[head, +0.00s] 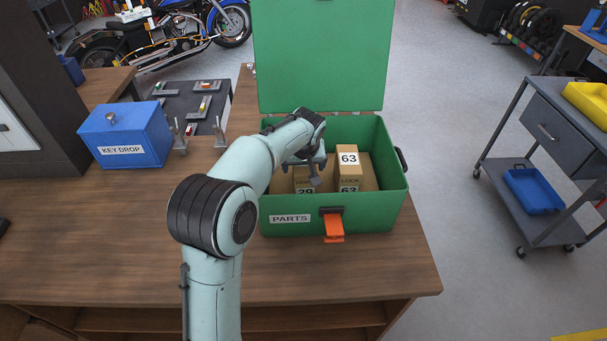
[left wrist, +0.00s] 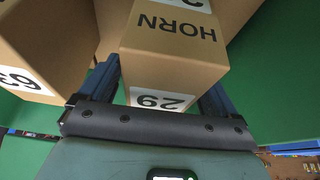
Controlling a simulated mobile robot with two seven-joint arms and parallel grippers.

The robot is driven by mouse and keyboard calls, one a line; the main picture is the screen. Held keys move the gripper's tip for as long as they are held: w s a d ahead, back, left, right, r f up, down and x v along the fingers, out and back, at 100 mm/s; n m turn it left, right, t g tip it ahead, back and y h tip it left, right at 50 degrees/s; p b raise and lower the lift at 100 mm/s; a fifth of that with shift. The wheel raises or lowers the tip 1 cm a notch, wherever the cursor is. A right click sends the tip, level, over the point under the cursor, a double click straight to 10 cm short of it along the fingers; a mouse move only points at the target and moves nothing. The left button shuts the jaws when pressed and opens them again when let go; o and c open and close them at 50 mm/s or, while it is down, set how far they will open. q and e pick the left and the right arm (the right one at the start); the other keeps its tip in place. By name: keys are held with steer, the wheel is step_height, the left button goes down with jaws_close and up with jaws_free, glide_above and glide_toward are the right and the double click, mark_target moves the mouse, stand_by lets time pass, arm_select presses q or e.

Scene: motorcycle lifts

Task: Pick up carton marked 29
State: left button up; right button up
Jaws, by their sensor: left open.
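The carton marked 29 (head: 305,184) stands inside the green parts box (head: 290,227), at its left side in the head view. My left gripper (head: 306,172) is over it and hides part of it. In the left wrist view the carton (left wrist: 172,58) shows the word HORN and the number 29. The fingers of my left gripper (left wrist: 160,88) are open, one on each side of the carton. I cannot tell whether they touch it. A carton marked 63 (head: 348,170) stands to its right in the box and also shows in the left wrist view (left wrist: 50,35).
The box's green lid (head: 320,55) stands open at the back. An orange latch (head: 333,227) hangs at its front. A blue key drop box (head: 125,135) and a dark tray (head: 200,102) are to the left on the wooden bench (head: 120,240). The bench's front left is mostly clear.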

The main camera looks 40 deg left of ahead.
arm_select(q)
steer(key=shift+f, duration=0.3)
stand_by(0.5)
steer(key=c, duration=1.2)
